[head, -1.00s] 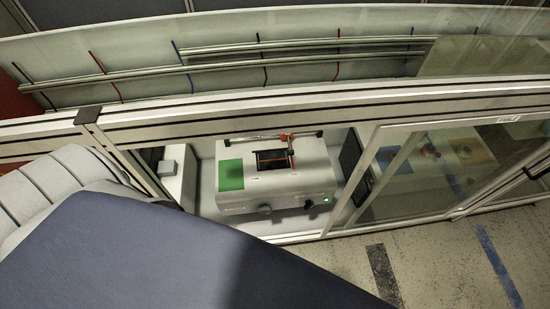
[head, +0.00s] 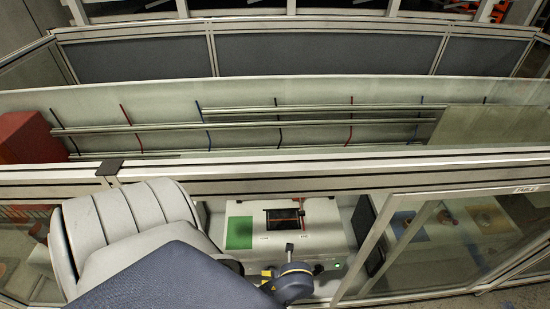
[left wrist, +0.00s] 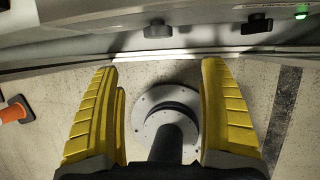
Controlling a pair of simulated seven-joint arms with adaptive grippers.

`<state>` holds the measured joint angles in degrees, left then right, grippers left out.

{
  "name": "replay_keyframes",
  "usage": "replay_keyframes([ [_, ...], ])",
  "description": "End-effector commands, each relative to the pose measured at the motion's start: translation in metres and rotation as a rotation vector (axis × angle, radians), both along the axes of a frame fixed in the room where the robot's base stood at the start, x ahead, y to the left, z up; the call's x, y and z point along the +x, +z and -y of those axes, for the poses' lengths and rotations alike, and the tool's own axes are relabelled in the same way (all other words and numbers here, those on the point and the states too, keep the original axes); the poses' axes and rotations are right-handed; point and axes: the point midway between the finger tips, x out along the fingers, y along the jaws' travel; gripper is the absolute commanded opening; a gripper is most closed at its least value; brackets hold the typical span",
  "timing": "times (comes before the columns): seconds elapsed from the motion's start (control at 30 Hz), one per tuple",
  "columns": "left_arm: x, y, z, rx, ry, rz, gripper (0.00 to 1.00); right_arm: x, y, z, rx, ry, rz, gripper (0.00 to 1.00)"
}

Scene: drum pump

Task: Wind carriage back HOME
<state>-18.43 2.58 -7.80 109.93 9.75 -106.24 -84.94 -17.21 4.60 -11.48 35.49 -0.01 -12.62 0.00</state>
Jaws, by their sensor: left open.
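The white pump unit (head: 325,237) stands inside the framed enclosure, with a green patch (head: 239,232) on its top left. A dark window (head: 284,218) lies in its top, and a small red part (head: 299,198), perhaps the carriage, shows at the window. The frame bar hides the back of the unit. In the left wrist view, a grey knob (left wrist: 157,29) and a black knob (left wrist: 257,23) sit on its front, beside a lit green lamp (left wrist: 301,12). My left gripper (left wrist: 160,64) is open and empty, its yellow fingers below and apart from the grey knob. My right gripper is out of view.
The enclosure's frame bar (head: 340,166) runs across above the unit. A sliding glass panel (head: 440,240) stands to the right.

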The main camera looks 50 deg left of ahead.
Motion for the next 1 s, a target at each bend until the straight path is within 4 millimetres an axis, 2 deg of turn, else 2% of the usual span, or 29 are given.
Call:
replay_keyframes([
  [0.27, 0.000, -0.012, -0.007, 0.015, -0.046, -0.028, 0.78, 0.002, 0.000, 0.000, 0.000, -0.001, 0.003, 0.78],
  [1.0, 0.014, -0.124, -0.056, 0.013, -0.043, -0.028, 0.78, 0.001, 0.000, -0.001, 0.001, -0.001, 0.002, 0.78],
])
